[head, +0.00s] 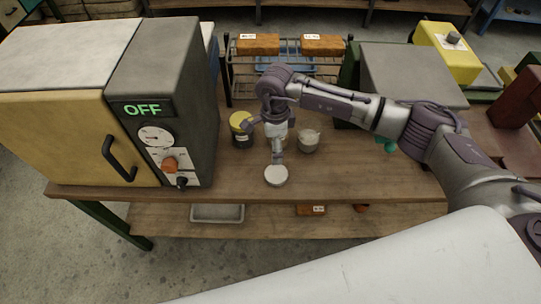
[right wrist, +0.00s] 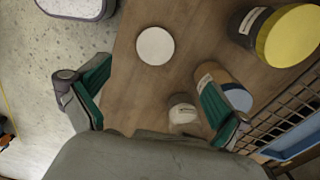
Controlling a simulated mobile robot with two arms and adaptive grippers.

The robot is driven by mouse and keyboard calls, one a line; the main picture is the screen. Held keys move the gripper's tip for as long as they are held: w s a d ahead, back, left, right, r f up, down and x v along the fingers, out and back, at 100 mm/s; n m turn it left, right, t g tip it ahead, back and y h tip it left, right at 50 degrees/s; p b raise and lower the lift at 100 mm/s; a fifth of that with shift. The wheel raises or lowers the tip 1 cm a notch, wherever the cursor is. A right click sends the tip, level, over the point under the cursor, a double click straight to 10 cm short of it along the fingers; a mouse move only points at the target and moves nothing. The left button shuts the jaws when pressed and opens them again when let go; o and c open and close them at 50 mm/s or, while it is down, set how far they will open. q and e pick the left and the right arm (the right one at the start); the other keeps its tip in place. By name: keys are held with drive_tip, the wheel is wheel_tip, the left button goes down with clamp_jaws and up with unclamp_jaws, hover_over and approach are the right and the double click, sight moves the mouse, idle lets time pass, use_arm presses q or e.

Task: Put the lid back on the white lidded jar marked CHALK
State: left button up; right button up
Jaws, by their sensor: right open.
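A white round lid (head: 276,176) lies flat on the wooden bench near its front edge; it also shows in the right wrist view (right wrist: 155,46). A small whitish jar (head: 308,142) stands behind and to the right of it. That jar is partly visible beside a finger in the right wrist view (right wrist: 182,110); I cannot read its label. My right gripper (head: 278,158) points down just behind the lid in the head view, and its fingers (right wrist: 155,100) are spread and empty in the right wrist view. My left gripper is not in view.
A yellow-topped jar (head: 241,122) stands left of the gripper. A brown jar with a pale top (right wrist: 232,92) stands between the other jars. A kiln-like box reading OFF (head: 160,110) stands left. A wire rack (head: 240,85) stands behind. Bench around the lid is clear.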

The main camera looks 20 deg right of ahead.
drive_tip(key=b, duration=0.5)
hover_over(276, 174)
drive_tip(key=f, duration=0.7)
drive_tip(key=shift+w+a+f, duration=0.2)
drive_tip(key=shift+w+f, duration=0.2)
drive_tip(key=shift+f, duration=0.1)
drive_tip(key=f, duration=0.1)
drive_tip(key=f+b, duration=0.1)
drive_tip(key=f, duration=0.1)
drive_tip(key=f+b, duration=0.1)
drive_tip(key=f, duration=0.1)
drive_tip(key=shift+s+d, duration=0.2)
drive_tip(key=shift+s, duration=0.1)
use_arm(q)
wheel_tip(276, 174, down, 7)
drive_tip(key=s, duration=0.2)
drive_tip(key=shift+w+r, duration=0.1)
